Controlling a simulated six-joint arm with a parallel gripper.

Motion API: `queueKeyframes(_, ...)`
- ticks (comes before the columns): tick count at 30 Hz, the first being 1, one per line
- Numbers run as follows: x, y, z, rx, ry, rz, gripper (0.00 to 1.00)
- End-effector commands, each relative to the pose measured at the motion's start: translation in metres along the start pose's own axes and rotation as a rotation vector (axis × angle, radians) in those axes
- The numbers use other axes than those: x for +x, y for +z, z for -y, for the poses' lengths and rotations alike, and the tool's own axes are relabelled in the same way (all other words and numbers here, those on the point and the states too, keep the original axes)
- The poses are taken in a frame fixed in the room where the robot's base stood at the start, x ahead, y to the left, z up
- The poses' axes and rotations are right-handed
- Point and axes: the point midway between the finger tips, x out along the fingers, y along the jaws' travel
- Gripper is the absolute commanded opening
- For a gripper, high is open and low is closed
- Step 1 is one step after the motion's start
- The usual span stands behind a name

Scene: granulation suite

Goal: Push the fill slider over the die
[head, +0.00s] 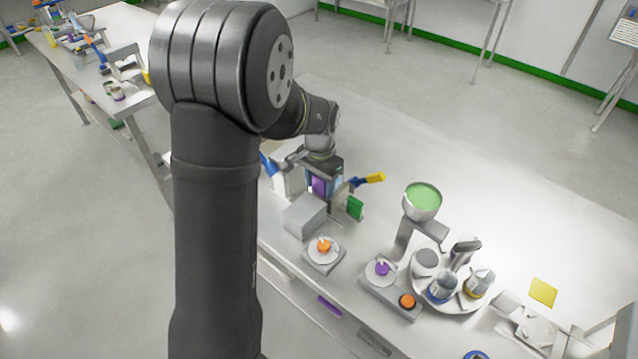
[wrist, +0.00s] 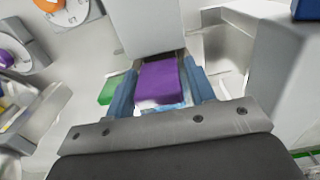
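My gripper (head: 322,186) is low over the bench behind a grey box. In the wrist view its two blue fingers (wrist: 160,82) stand on either side of a purple block (wrist: 158,84), with no clear gap, so it looks shut on the block. The purple block also shows between the fingers in the head view (head: 319,187); it may be the slider's grip, but I cannot tell. The grey box (head: 305,215) is close in front of the fingertips and shows in the wrist view (wrist: 150,25). The slider's body and the die are not clearly seen.
A green block (head: 355,208) and a yellow-tipped handle (head: 375,178) are just right of my gripper. Nearby stand an orange knob on a plate (head: 323,247), a purple knob (head: 382,268), a green-filled bowl (head: 423,200) and a round tray (head: 420,290). The back right bench is clear.

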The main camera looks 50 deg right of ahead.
Motion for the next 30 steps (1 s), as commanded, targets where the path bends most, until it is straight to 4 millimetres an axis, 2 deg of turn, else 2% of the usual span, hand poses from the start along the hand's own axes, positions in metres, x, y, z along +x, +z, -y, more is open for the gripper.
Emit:
queueKeyframes(1,-0.003,-0.008,-0.002,0.0,-0.003,-0.021,0.62)
queueKeyframes(5,-0.008,-0.008,-0.002,0.0,-0.002,-0.022,0.62)
queueKeyframes(8,-0.021,-0.008,-0.002,0.0,-0.004,-0.024,0.62)
queueKeyframes(24,-0.143,-0.001,0.0,0.0,-0.002,-0.009,0.62)
queueKeyframes(30,-0.168,0.001,0.0,0.0,-0.001,-0.004,0.62)
